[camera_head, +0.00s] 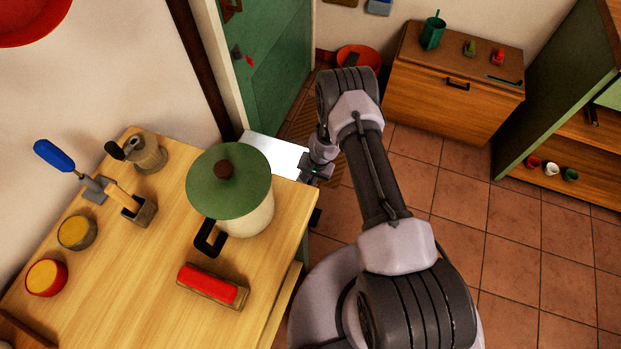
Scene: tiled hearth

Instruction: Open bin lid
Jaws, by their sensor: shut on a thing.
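A flat white panel (272,154), which looks like the bin lid, shows just beyond the far right corner of the wooden table. The table and a green-lidded pot hide part of it, and the bin's body is not clearly visible. My gripper (306,172) is at the panel's right edge, pointing down beside it. It is shut on that edge, though the fingers are small and partly covered by my wrist. How far the lid is raised cannot be told.
The table (150,262) holds the cream pot with its green lid (228,188), a red brush-like block (212,284), round tins and tools. A wooden cabinet (440,100) and green shelf stand at the right. Tiled floor (500,240) is clear right of my arm.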

